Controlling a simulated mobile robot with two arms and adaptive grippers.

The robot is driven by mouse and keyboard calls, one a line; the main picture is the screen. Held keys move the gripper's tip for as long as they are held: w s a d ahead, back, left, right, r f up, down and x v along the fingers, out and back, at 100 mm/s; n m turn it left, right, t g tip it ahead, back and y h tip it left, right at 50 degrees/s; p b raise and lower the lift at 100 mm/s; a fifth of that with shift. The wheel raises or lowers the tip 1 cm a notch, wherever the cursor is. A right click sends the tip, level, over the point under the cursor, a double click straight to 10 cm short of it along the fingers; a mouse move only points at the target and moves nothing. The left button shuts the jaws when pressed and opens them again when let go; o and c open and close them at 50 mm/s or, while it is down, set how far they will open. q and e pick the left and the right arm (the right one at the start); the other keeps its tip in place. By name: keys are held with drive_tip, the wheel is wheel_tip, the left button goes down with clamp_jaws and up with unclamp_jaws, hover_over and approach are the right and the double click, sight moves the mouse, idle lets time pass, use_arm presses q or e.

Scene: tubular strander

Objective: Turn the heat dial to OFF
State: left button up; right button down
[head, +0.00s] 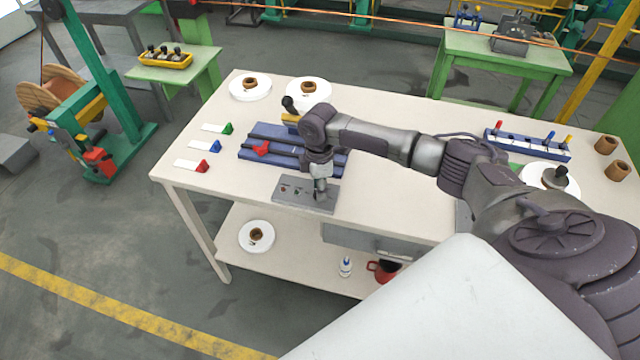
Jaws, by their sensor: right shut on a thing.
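A small grey control box (292,199) lies near the front edge of the white workbench. Small dark and red marks or controls show on the left part of its top. My right gripper (320,190) points down onto the right part of the box and is shut there. It hides what it holds; by its place this looks like the heat dial, whose setting I cannot read. My left gripper is not in view.
A blue fixture (272,133) with a red part lies just behind the box. Coloured markers (205,147) lie to the left, white spools (249,85) at the back. A blue rack (527,144) stands right. The bench's front left is clear.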

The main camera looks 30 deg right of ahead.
drive_tip(key=shift+n, duration=0.6)
drive_tip(key=shift+w, duration=0.1)
drive_tip(key=c, duration=0.9)
unclamp_jaws()
drive_tip(key=shift+o, duration=0.2)
drive_tip(key=shift+r, duration=0.1)
wheel_tip(320, 180, up, 12)
drive_tip(key=shift+w, duration=0.2)
